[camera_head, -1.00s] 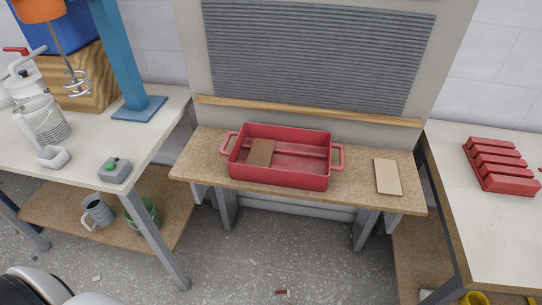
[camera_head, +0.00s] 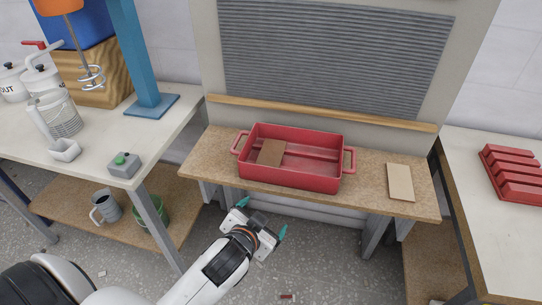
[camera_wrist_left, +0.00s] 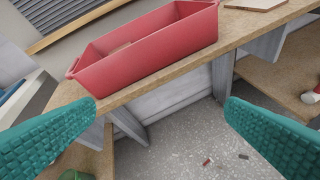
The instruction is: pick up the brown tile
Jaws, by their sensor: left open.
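The brown tile (camera_head: 271,152) lies tilted inside the red tray (camera_head: 290,181), towards its left end. The tray has a handle at each end and stands on a wooden bench. In the left wrist view the tray (camera_wrist_left: 150,52) shows from the side, and only a sliver of the tile (camera_wrist_left: 121,47) shows over its wall. My left gripper (camera_head: 262,218) is open and empty, in front of and below the bench edge, apart from the tray. Its two teal fingers frame the left wrist view (camera_wrist_left: 160,125). My right gripper is not in view.
A beige tile (camera_head: 401,182) lies on the bench (camera_head: 370,195) right of the tray. A red ribbed block (camera_head: 512,172) is on the right table. Floor in front is mostly clear.

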